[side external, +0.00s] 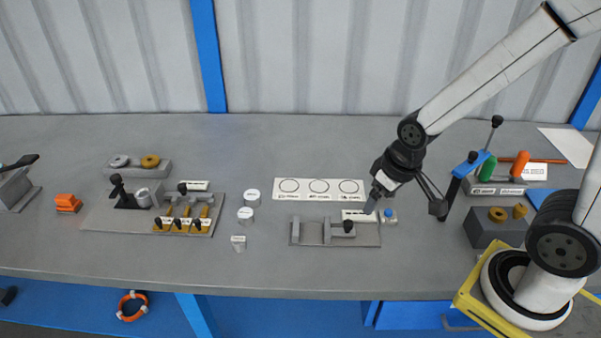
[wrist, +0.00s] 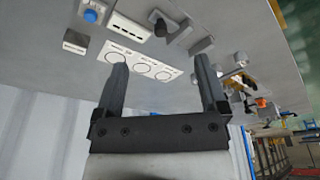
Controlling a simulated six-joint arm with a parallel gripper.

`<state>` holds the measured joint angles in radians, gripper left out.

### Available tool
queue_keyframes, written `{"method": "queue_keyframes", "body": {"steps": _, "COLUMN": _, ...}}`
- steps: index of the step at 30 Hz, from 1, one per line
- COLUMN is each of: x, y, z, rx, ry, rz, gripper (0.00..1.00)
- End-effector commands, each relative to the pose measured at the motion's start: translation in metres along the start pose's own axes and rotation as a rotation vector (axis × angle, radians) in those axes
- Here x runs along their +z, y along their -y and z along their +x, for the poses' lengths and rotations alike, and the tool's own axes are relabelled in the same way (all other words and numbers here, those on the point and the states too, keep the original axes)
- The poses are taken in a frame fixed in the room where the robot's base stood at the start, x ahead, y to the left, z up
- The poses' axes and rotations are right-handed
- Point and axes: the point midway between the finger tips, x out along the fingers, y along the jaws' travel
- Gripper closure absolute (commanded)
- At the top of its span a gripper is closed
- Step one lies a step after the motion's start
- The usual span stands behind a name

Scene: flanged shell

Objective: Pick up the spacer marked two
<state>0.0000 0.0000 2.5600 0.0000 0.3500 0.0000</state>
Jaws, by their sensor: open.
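Several small white labelled pieces stand on the bench left of the three-circle plate (side external: 319,189) in the side external view. They are a round spacer (side external: 252,197), another round spacer (side external: 245,215) just in front of it, and a smaller pale piece (side external: 238,243) nearest the edge. Their marks are too small to read, so I cannot tell which is marked two. Small pale pieces (wrist: 240,58) show beyond the right finger.
A clamp plate with brass-coloured parts (side external: 183,216) stands left of the spacers. Screwdrivers in a rack (side external: 495,188) stand to the right. Bench between spacers and fixture is clear.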

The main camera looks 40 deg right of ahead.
Motion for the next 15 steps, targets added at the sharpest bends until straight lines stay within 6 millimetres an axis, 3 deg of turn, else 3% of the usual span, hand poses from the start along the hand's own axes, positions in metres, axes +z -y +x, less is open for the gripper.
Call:
{"method": "queue_keyframes", "body": {"steps": 8, "x": 0.001, "y": 0.001, "z": 0.001, "rx": -0.005, "ry": 0.007, "rz": 0.011, "gripper": 0.08}}
{"method": "queue_keyframes", "body": {"steps": 15, "x": 0.007, "y": 0.013, "z": 0.009, "rx": -0.051, "ry": 0.075, "rz": 0.12, "gripper": 0.08}}
